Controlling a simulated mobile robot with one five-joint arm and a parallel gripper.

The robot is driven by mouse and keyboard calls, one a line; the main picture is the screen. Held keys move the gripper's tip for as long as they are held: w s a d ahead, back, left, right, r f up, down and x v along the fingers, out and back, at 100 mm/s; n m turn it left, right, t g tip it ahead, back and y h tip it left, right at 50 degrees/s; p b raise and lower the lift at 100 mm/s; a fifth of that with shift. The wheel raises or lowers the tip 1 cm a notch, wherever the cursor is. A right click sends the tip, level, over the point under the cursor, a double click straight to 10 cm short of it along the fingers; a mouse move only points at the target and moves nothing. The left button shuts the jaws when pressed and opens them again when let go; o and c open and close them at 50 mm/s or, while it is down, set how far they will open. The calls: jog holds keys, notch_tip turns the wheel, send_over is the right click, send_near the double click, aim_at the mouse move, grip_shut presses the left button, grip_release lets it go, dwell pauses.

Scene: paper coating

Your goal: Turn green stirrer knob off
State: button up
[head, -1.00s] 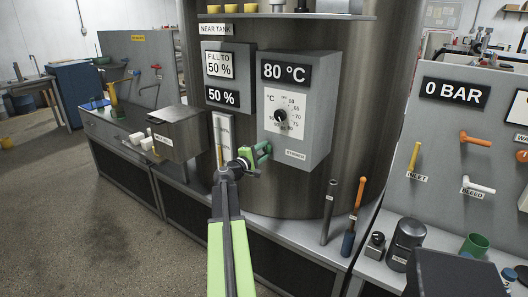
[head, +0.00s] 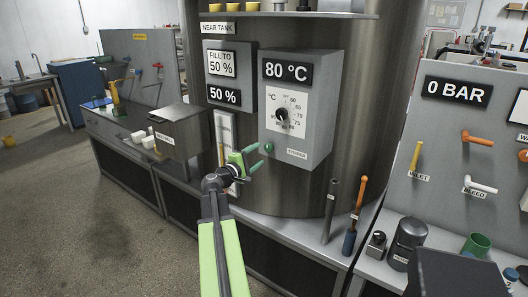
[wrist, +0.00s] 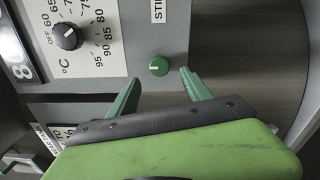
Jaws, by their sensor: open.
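The small round green stirrer knob (head: 269,147) sits low on the front of the grey 80 °C control box, left of the STIRRER label (head: 297,154). In the wrist view the knob (wrist: 158,66) shows a short pale mark on its face. My gripper (head: 261,155) is open and empty, pointing at the box just left of and below the knob. In the wrist view its two green fingertips (wrist: 161,77) stand on either side of the knob, a little short of it. I see no contact with the knob.
A black temperature dial (head: 282,115) sits above the knob on the same box (head: 322,110). A clear level gauge (head: 225,135) hangs to the left. A dark rod (head: 331,208) and an orange-handled tool (head: 356,208) stand on the counter to the right.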

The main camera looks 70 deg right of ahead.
jog(key=v, duration=1.1)
jog(key=w+a+r+n+t+p, duration=0.1)
jog(key=w+a+t, duration=0.1)
jog(key=w+a, duration=0.4)
jog(key=w+a+r+n+t+p, duration=0.1)
jog(key=w+a+n+t, duration=0.15)
jog(key=w, duration=0.55)
jog(key=w+a+f+t+y+p, duration=0.1)
jog(key=w+a+f+t+y, duration=0.15)
jog(key=w+a, duration=0.5)
jog(key=w+a+f+t+y+p, duration=0.1)
jog(key=w+a+f+y+p, duration=0.2)
jog(key=a, duration=0.8)
jog(key=w+a+f+y, duration=0.1)
jog(key=w+a+f, duration=0.15)
jog(key=a, duration=0.45)
jog(key=w+a+f+y, duration=0.1)
jog(key=a+f+y, duration=0.1)
jog(key=a+f, duration=0.3)
jog(key=s+a+f+m+g+y, duration=0.1)
jog(key=s+a+f+y, duration=0.1)
jog(key=a, duration=0.6)
jog(key=s+a+f+m+g+y, duration=0.1)
jog(key=a+y, duration=0.3)
jog(key=a, duration=0.4)
jog(key=s+a+f+m+g+y, duration=0.1)
jog(key=s+a+f+y, duration=0.2)
jog(key=a, duration=0.5)
jog(key=shift+s+f, duration=0.15)
jog(key=shift+f, duration=0.2)
